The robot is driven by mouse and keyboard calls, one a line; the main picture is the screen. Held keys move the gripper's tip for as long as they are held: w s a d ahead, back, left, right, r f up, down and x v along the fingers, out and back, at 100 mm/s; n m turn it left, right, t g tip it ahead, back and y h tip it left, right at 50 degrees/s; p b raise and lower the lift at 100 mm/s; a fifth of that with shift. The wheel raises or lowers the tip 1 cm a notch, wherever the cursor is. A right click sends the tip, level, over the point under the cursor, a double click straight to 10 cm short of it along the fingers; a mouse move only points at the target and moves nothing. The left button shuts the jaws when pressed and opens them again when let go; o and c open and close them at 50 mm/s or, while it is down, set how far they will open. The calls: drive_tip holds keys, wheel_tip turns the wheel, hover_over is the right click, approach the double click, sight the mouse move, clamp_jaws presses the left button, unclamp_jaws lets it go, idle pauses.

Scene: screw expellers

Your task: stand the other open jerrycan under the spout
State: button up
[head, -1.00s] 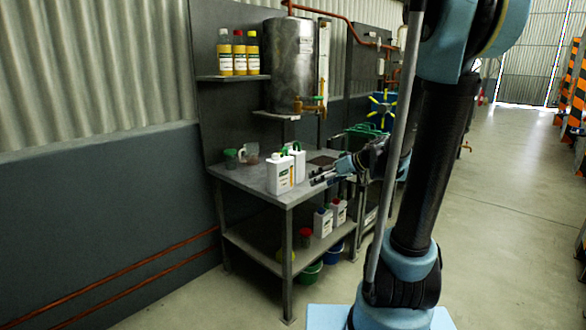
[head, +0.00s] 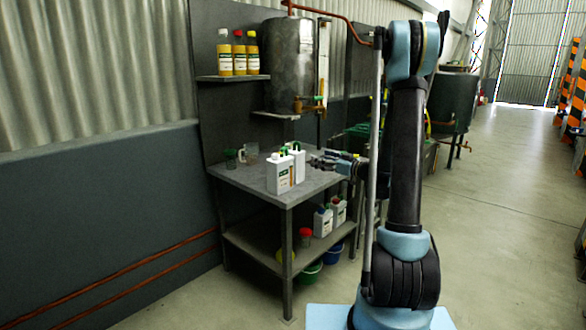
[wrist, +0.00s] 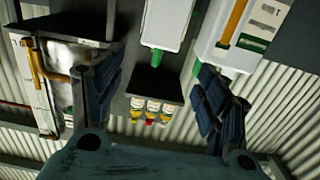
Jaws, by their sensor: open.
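Two white jerrycans with green tops stand close together on the metal table (head: 245,180): a front jerrycan (head: 279,174) with a label and an orange strip, and a rear jerrycan (head: 299,166). I cannot tell whether either is open. My gripper (head: 322,161) is open, just right of the rear jerrycan. In the upside-down wrist view, one jerrycan (wrist: 166,22) shows between the open fingers, apparently ungripped; the strip-marked one (wrist: 240,32) is beyond the right finger. The brass spout (head: 312,108) is on the grey tank (head: 290,65), above the table's back.
Capped white jerrycans (head: 323,222), a red-lidded jar (head: 305,236) and buckets (head: 308,274) are on or below the lower shelf. Jars (head: 232,157) stand at the table's back left. Bottles (head: 239,52) fill a wall shelf. The table's front left is clear.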

sight(292, 150)
drive_tip(key=x, duration=1.7)
drive_tip(key=shift+w+a, duration=0.15)
clamp_jaws()
